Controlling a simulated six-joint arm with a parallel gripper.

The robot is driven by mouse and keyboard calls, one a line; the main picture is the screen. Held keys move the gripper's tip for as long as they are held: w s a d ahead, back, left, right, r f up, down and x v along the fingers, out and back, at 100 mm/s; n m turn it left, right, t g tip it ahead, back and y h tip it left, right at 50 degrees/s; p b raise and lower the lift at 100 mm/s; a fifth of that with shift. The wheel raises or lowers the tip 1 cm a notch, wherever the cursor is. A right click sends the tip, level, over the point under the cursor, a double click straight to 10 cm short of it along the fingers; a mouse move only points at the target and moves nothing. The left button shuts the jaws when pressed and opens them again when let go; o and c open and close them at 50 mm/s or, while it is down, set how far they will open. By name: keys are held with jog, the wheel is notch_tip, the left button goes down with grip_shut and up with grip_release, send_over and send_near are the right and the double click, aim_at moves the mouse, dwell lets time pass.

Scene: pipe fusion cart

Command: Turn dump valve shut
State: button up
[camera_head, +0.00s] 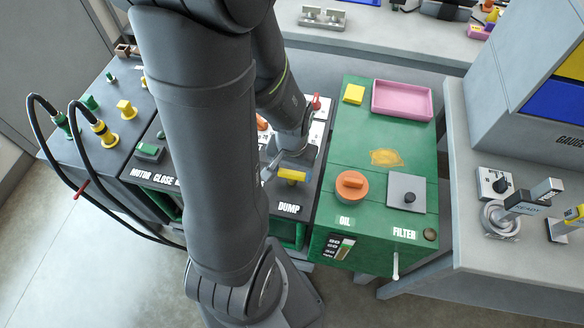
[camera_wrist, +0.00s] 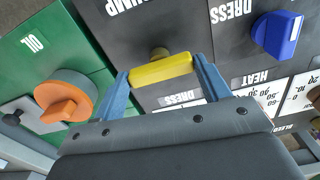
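The dump valve's yellow bar handle (camera_head: 292,175) sits on a dark panel above the word DUMP. In the wrist view the handle (camera_wrist: 160,69) lies crosswise between my gripper's two blue fingers (camera_wrist: 162,72), on a short round brass-coloured stem. My gripper (camera_head: 277,166) is at the valve in the head view, partly hidden by my own arm. Its fingers are spread wide, one beside each end of the handle. The gaps look very small, and I cannot tell whether either finger touches it.
An orange OIL knob (camera_head: 351,186) stands on the green cabinet (camera_head: 345,140) to the right, beside the FILTER plate (camera_head: 407,190). A blue knob (camera_wrist: 278,34) is near the gripper in the wrist view. Black hoses (camera_head: 92,150) loop at the left.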

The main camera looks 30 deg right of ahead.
aim_at(292, 173)
jog(key=c, duration=0.3)
jog(key=shift+n, duration=0.6)
jog(key=shift+c, duration=0.2)
jog(key=o, duration=1)
jog(key=shift+r, duration=0.15)
notch_tip(292, 173, up, 17)
jog(key=shift+r, duration=0.1)
notch_tip(292, 173, down, 18)
jog(key=shift+r, duration=0.25)
